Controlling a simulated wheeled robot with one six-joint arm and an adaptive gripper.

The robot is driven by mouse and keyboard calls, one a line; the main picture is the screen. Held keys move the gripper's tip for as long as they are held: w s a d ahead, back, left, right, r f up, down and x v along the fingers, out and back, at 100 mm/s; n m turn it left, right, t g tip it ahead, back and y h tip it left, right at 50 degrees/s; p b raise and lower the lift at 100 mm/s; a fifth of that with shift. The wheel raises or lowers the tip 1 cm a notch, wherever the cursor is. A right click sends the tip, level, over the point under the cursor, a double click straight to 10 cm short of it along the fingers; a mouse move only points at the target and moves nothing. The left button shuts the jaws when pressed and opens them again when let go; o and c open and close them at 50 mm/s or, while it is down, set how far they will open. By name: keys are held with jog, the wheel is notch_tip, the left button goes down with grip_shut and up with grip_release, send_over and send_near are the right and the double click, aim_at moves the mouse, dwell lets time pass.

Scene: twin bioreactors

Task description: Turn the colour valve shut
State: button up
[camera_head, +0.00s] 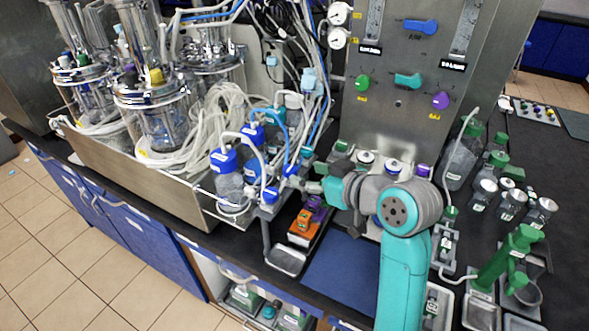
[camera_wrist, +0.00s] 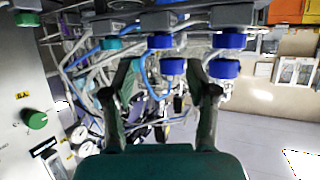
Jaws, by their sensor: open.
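A steel panel stands behind my arm in the head view. It carries a blue lever handle (camera_head: 420,27), a teal lever handle (camera_head: 408,80), a green knob (camera_head: 362,83) and a purple knob (camera_head: 440,100). I cannot tell which is the colour valve. Both levers look roughly level. The green knob also shows at the left of the wrist view (camera_wrist: 37,119). My gripper (camera_wrist: 162,92) is open, its two dark fingers apart with nothing held between them. In the head view it points left, low in front of the panel and beside the blue-capped bottles; its fingertips are hard to make out.
Blue-capped bottles (camera_head: 228,180) with tubing stand left of my gripper; blue caps (camera_wrist: 160,42) fill the top of the wrist view. Glass reactors (camera_head: 160,120) stand further left. An orange box (camera_head: 303,226) lies below. A green hand pump (camera_head: 505,262) and several bottles crowd the right.

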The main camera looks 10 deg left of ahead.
aim_at(291, 170)
jog(key=x, duration=0.5)
jog(key=shift+w+a+f, duration=0.15)
jog(key=shift+w+a, duration=0.1)
grip_shut()
